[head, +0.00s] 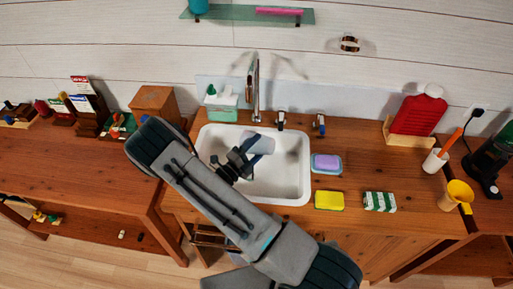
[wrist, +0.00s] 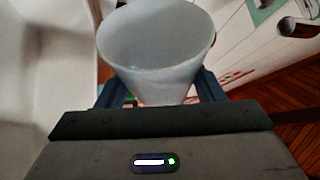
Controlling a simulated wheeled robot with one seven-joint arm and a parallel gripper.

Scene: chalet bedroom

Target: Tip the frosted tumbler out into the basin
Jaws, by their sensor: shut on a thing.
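My gripper (head: 243,160) is over the white basin (head: 297,188) and shut on the frosted tumbler (head: 256,144). In the head view the tumbler looks tilted, with my dark fingers partly covering it. In the wrist view the pale, translucent tumbler (wrist: 155,62) sits between my two blue fingers (wrist: 160,93), its wide mouth toward the top of the picture. Part of its inner wall shows, but I cannot tell whether anything is inside. The basin's white wall (wrist: 40,60) fills the left of the wrist view.
The faucet (head: 255,85) rises behind the basin, near the tumbler. A soap dispenser (head: 220,98) stands at the back left. A purple sponge in a dish (head: 327,164), a yellow sponge (head: 329,200) and a green-white box (head: 380,201) lie to the right. A glass shelf (head: 235,15) hangs above.

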